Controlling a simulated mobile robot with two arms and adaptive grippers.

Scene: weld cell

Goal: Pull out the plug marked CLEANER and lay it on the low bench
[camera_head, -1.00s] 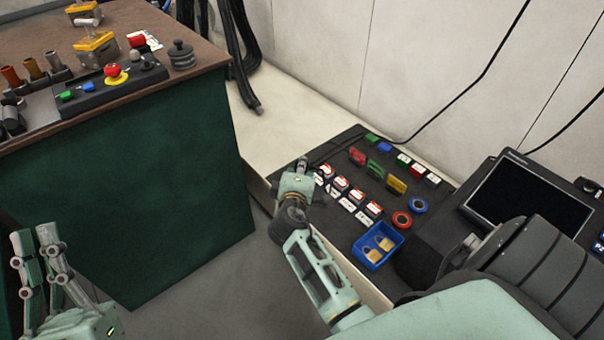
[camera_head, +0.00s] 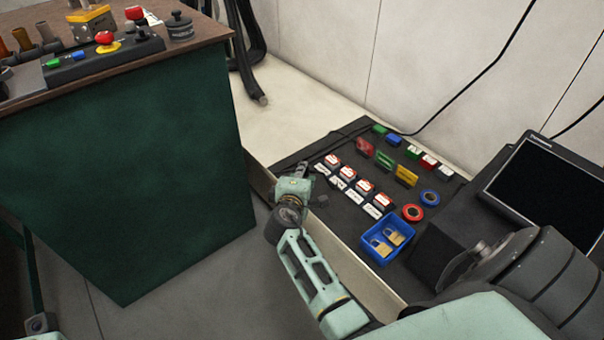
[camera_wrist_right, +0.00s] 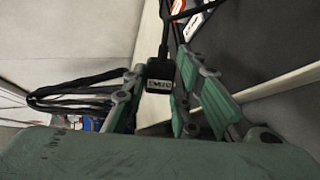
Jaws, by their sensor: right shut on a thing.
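My right gripper (camera_head: 299,172) is at the near left edge of the black mat, by the rows of tags. In the right wrist view it (camera_wrist_right: 165,95) is shut on a black plug (camera_wrist_right: 160,70) with a small white label, whose print is too small to read. A black cord rises from the plug. In the head view the plug is too small and covered to make out clearly. The low bench (camera_head: 300,118) has a cream top with the black mat (camera_head: 318,218) on it.
Red-and-white tags (camera_head: 365,187), a blue tray (camera_head: 368,246) with padlocks, tape rolls (camera_head: 413,212) and a monitor (camera_head: 548,185) are on the right. A green cabinet (camera_head: 110,180) with a control box (camera_head: 100,62) stands left. The cream top behind the mat is mostly bare.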

